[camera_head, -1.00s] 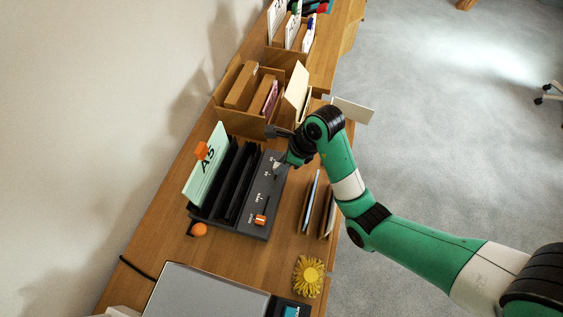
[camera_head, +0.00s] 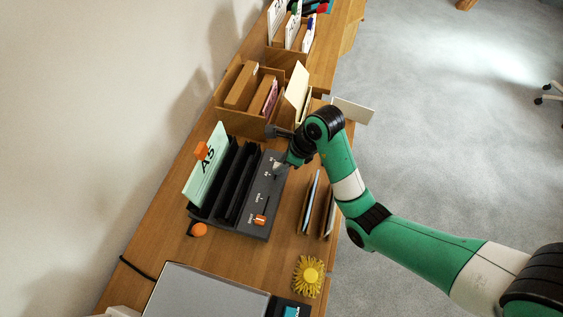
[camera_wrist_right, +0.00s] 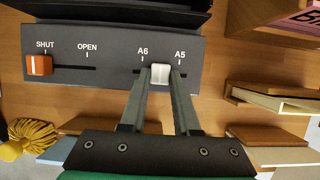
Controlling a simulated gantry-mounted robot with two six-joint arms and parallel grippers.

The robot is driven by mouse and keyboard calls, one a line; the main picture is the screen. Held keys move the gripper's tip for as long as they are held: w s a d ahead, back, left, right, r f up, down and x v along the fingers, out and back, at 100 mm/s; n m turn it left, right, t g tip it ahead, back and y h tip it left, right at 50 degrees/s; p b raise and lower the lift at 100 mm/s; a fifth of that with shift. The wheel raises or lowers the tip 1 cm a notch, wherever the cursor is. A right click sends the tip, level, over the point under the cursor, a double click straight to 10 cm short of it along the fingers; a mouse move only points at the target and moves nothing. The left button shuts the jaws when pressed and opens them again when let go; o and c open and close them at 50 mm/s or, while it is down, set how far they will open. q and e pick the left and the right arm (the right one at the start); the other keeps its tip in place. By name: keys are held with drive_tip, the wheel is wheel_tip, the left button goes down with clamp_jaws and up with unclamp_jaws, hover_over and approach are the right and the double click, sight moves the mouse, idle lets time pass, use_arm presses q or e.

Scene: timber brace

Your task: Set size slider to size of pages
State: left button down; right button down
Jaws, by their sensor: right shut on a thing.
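The black binding machine (camera_head: 262,195) lies on the wooden desk. A pale green stack of pages (camera_head: 203,175) marked A5 stands upright at its left side. The white size slider knob (camera_wrist_right: 160,73) is in its slot between the A6 and A5 labels in the right wrist view. My right gripper (camera_wrist_right: 160,78) is shut on this knob, one finger on each side. In the head view my right gripper (camera_head: 280,166) reaches onto the machine's far end. The orange lever (camera_wrist_right: 39,65) sits at SHUT. My left gripper is not in view.
A wooden box (camera_head: 233,121) with brown blocks stands behind the machine. Upright boards (camera_head: 309,202) stand to its right, near the desk edge. A yellow spiky object (camera_head: 309,275) and a grey-topped device (camera_head: 205,295) are in front.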

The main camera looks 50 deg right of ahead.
drive_tip(key=shift+w+d+r+p, duration=0.1)
drive_tip(key=shift+w+d+p, duration=0.15)
drive_tip(key=shift+d+p, duration=0.4)
drive_tip(key=shift+w+d+r+p, duration=0.1)
drive_tip(key=shift+w+d+p, duration=0.15)
drive_tip(key=shift+d+p, duration=0.35)
drive_tip(key=shift+f, duration=0.25)
drive_tip(key=c, duration=1)
unclamp_jaws()
drive_tip(key=o, duration=0.4)
drive_tip(key=shift+w+d, duration=0.1)
drive_tip(key=shift+d, duration=0.05)
drive_tip(key=shift+c, duration=0.2)
